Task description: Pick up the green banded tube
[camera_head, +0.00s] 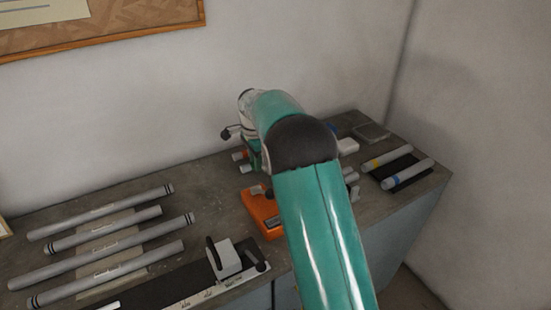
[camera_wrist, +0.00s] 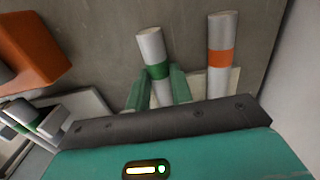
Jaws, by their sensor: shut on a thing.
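The green banded tube (camera_wrist: 151,46) is light grey with a green band and stands between the two green fingers of my gripper (camera_wrist: 160,90) in the wrist view. My gripper is shut on it around the band. The tube's lower end is hidden behind the gripper body. In the head view, my own arm hides most of the gripper and the tube's band cannot be made out.
An orange banded tube (camera_wrist: 222,30) lies close to the right of my gripper. Several long grey tubes (camera_head: 105,262) lie at left. Two banded tubes (camera_head: 408,174) lie on a dark pad at right.

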